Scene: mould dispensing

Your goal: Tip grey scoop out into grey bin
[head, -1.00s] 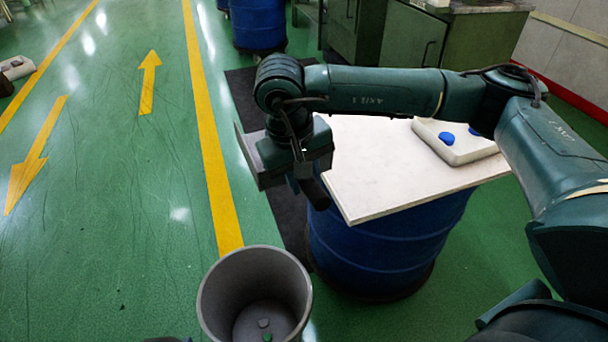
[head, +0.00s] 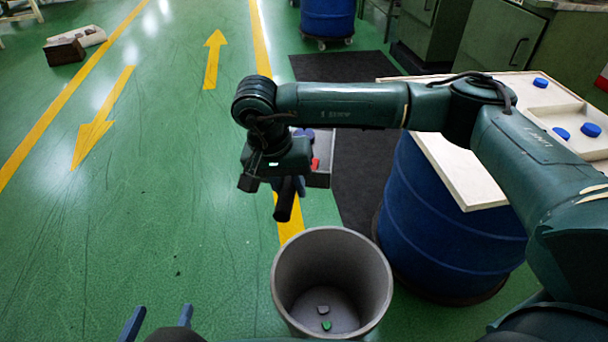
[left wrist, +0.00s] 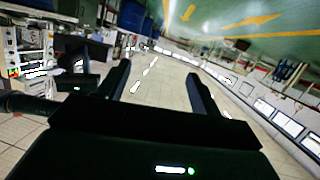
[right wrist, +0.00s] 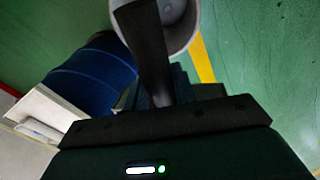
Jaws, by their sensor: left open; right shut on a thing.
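The grey scoop (head: 321,181) is partly hidden behind my right gripper in the head view. A red piece (head: 315,164) and something bluish show in it. My right gripper (head: 288,186) is shut on the scoop's dark handle (head: 284,208), which also shows in the right wrist view (right wrist: 146,40). The grey bin (head: 380,285) stands on the floor, just nearer than the scoop and a little to its right. A green piece (head: 326,325) and a grey piece (head: 322,309) lie in the bin. My left gripper (head: 158,317) is open and empty at the bottom left.
A white-topped table (head: 470,185) on a blue drum (head: 430,225) stands to the right, with blue pieces (head: 561,133) in a white tray (head: 545,118). My right arm reaches across in front of it.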

